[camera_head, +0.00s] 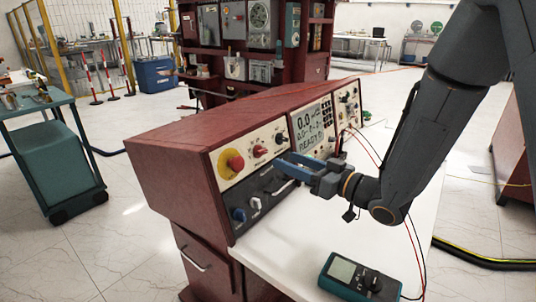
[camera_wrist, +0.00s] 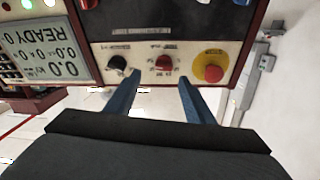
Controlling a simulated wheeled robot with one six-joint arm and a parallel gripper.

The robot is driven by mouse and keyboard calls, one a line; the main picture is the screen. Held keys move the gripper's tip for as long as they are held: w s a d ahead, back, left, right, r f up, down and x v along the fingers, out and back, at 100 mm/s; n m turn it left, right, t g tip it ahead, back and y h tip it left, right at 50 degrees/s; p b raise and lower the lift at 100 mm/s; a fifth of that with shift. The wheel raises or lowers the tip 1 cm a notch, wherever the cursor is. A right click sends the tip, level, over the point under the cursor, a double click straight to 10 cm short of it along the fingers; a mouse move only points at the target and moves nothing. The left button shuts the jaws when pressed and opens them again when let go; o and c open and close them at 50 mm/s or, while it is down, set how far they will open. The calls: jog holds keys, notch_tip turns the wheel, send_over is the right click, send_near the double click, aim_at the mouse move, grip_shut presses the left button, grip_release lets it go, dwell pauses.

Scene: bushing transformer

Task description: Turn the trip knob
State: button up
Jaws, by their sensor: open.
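The red transformer console (camera_head: 200,130) has a cream panel with a red knob (camera_head: 259,151), a black knob (camera_head: 281,139) and a red push button on a yellow plate (camera_head: 235,162). The labels are too small to read, so I cannot tell which is the trip knob. My gripper (camera_head: 284,161) is open and empty in front of the console, below the black knob in the head view. In the wrist view, the red knob (camera_wrist: 164,62) appears between the fingertips of my gripper (camera_wrist: 160,76); the black knob (camera_wrist: 117,62) is beside the left finger. Contact is not visible.
A lit display (camera_head: 312,122) sits right of the knobs in the head view. Below them is a dark panel with sockets (camera_head: 239,214). A multimeter (camera_head: 358,280) with red and black leads lies on the white tabletop (camera_head: 290,250). A teal cart (camera_head: 60,165) stands left.

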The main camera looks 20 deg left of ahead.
aim_at(264, 151)
jog(key=x, duration=0.5)
jog(key=p+x, duration=0.1)
jog(key=x, duration=0.2)
jog(key=shift+s+a+r, duration=0.1)
jog(key=shift+s+r, duration=0.1)
jog(key=shift+s, duration=0.15)
jog(key=c, duration=1)
